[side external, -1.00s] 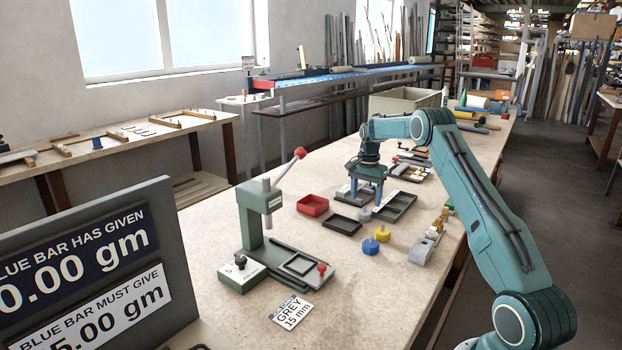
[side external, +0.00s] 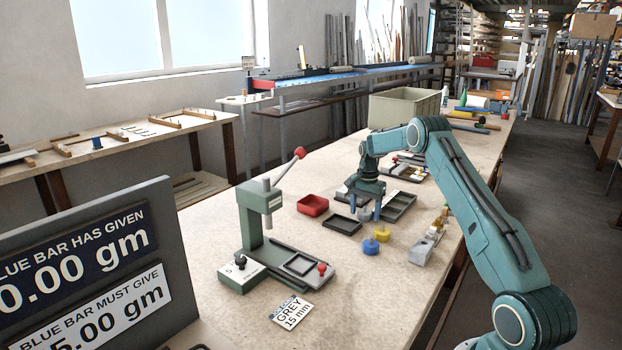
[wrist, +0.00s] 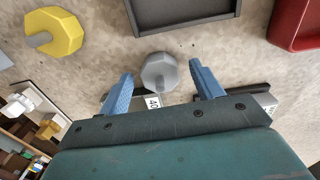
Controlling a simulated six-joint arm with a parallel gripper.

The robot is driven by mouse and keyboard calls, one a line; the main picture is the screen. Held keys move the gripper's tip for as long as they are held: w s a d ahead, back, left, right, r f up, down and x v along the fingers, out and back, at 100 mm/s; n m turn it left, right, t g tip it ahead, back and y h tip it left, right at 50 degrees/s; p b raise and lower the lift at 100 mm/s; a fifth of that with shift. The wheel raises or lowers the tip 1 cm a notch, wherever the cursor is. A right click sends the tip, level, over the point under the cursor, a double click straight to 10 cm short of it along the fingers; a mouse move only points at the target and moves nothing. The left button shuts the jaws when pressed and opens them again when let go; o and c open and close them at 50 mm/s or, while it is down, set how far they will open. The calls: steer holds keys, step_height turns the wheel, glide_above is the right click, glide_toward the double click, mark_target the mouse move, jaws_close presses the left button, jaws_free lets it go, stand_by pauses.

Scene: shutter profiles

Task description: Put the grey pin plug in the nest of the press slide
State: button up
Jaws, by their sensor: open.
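The grey pin plug (side external: 365,213) stands on the bench. In the wrist view the grey pin plug (wrist: 159,72) is a faceted grey head with a short pin, between my two blue fingers. My gripper (side external: 365,208) is open and low over it, with a finger to each side; in the wrist view my gripper (wrist: 158,78) shows a gap on both sides of the plug. The green press (side external: 252,220) stands nearer the camera. Its slide (side external: 318,283) carries a dark square-framed nest (side external: 299,265), which looks empty.
A yellow plug (side external: 381,234) and a blue plug (side external: 370,248) stand close by. A red tray (side external: 313,205) and dark trays (side external: 342,225) lie around my gripper. A label card (side external: 291,311) reads GREY 15 mm.

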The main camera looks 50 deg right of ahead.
steer(key=c, duration=1.2)
steer(key=shift+r, duration=0.15)
step_height(320, 180, up, 20)
steer(key=shift+f, duration=0.1)
stand_by(0.4)
